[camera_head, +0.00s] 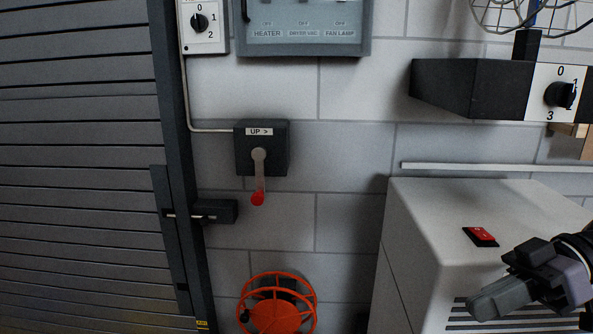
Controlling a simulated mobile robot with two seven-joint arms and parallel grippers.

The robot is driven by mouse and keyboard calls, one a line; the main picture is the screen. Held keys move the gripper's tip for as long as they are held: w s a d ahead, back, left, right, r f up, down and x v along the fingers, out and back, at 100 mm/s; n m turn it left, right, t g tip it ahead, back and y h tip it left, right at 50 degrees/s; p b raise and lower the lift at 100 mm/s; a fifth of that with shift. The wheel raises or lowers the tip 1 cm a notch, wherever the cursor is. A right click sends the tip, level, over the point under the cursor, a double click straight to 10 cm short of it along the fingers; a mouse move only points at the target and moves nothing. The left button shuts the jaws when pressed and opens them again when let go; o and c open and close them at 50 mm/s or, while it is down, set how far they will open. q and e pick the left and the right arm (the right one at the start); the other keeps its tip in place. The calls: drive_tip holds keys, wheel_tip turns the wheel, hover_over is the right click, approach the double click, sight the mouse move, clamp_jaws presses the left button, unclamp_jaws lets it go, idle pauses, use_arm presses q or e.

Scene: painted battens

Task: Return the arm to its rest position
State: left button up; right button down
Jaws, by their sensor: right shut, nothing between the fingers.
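My right gripper (490,304) shows at the lower right, in front of the white cabinet (425,215). Its fingers are shut with nothing between them, and they point left. The gripper is apart from the red switch (481,236) on the cabinet's top. The rest of my right arm runs out of the picture at the right edge. My left gripper is not in the picture.
A grey box with a red-tipped lever (258,178) hangs on the block wall. An orange reel (277,304) is below it. A dark slatted shutter (75,170) fills the left. A black box with a dial (562,94) juts out at upper right.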

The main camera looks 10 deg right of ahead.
drive_tip(key=a+f+m+t+y, duration=0.1)
drive_tip(key=a+f+t+y, duration=0.1)
drive_tip(key=a+f+y, duration=0.3)
drive_tip(key=w+d+f+m+t+h, duration=0.2)
drive_tip(key=w+f+m+t+h, duration=0.6)
drive_tip(key=t, duration=0.6)
drive_tip(key=s+f+n+g+h, duration=0.2)
drive_tip(key=s+f+g+h, duration=0.3)
drive_tip(key=f, duration=0.6)
drive_tip(key=s+f+n+g+h, duration=0.2)
drive_tip(key=s+f+g+h, duration=0.15)
drive_tip(key=s+f, duration=0.65)
drive_tip(key=w+a+f+m+y, duration=0.1)
drive_tip(key=w+a+m, duration=0.3)
drive_tip(key=a, duration=0.6)
drive_tip(key=shift+m+t, duration=0.4)
drive_tip(key=shift+t, duration=0.05)
drive_tip(key=r+p, duration=0.3)
drive_tip(key=s+r+p, duration=0.1)
drive_tip(key=r+p, duration=0.1)
drive_tip(key=p, duration=0.2)
drive_tip(key=shift+s+d+r, duration=0.1)
drive_tip(key=shift+s+r, duration=0.05)
drive_tip(key=shift+r, duration=0.25)
